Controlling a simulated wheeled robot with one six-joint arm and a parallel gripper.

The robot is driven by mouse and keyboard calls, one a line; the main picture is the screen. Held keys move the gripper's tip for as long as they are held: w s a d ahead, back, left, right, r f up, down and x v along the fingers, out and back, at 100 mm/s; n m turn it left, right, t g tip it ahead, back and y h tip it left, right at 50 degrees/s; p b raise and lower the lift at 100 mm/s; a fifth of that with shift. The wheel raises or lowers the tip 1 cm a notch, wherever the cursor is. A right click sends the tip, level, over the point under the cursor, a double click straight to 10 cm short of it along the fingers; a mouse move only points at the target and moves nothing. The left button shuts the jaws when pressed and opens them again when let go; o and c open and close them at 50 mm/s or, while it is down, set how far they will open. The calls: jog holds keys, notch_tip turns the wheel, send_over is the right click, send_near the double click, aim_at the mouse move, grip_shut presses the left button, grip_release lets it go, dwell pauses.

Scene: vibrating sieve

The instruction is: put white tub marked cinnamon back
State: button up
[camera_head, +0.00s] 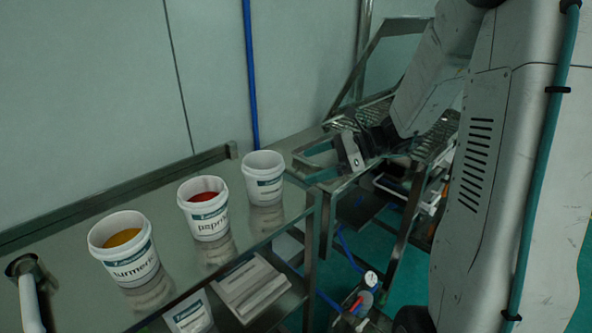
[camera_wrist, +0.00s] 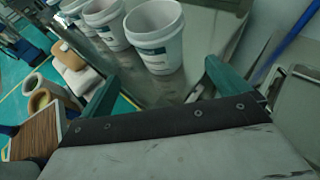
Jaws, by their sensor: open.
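Three white tubs stand upright in a row on the steel table. The right-hand tub (camera_head: 263,180) has a label too small to read and is the one nearest my gripper. The middle tub, marked paprika (camera_head: 208,222), holds red powder. The near-left tub, marked turmeric (camera_head: 130,262), holds yellow powder. My gripper (camera_head: 303,166) is open and empty, just right of the right-hand tub. In the wrist view the nearest tub (camera_wrist: 155,48) stands beyond my open fingers (camera_wrist: 160,72), apart from them.
The steel table (camera_head: 70,240) has a raised back edge along the wall. A metal frame with a perforated tray (camera_head: 438,138) stands behind my gripper. Boxes lie on the shelf below, and a blue pipe (camera_head: 250,80) runs up the wall.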

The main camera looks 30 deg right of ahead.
jog(key=s+a+r+n+g+h, duration=0.3)
jog(key=s+a+r+n+g, duration=0.15)
jog(key=s+a+n, duration=0.6)
jog(key=s+d+n+h, duration=0.2)
jog(key=s+n+h, duration=0.2)
jog(key=s+n, duration=0.2)
jog(key=s+d+r+n+h, duration=0.1)
jog(key=s+n+h, duration=0.4)
jog(key=s+n, duration=0.2)
jog(key=shift+s+d, duration=0.4)
jog(key=shift+s, duration=0.8)
jog(key=shift+r, duration=0.1)
